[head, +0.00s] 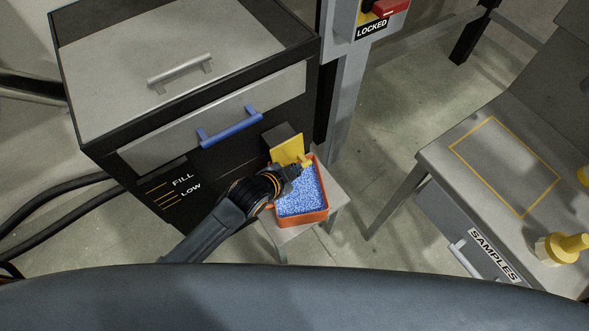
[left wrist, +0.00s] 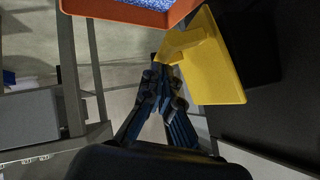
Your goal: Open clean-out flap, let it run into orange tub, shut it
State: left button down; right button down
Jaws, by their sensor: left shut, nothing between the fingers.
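The yellow clean-out flap (head: 287,150) hangs at the front of a dark chute (head: 281,134) low on the black hopper. It looks to lie against the chute's mouth, and I see no pellets falling. The flap (left wrist: 218,72) and its yellow tab (left wrist: 184,45) show large in the left wrist view. The orange tub (head: 321,188) stands below, holding a broad layer of blue and white pellets (head: 297,196). My left gripper (head: 304,169) is shut and empty, its fingertips (left wrist: 160,70) close by the tab; contact is unclear. My right gripper is out of view.
The tub sits on a small grey stand (head: 335,190). The hopper has a blue handle (head: 230,127) above the flap and FILL and LOW marks. A grey post with a red LOCKED switch (head: 385,8) stands right of it. A samples bench (head: 500,165) is further right.

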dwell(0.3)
pick_arm(q)
jog(key=shift+w+a+f+m+t+p, duration=0.3)
jog(key=shift+f+t+p, duration=0.1)
jog(key=shift+f+p, duration=0.15)
jog(key=shift+f, duration=0.2)
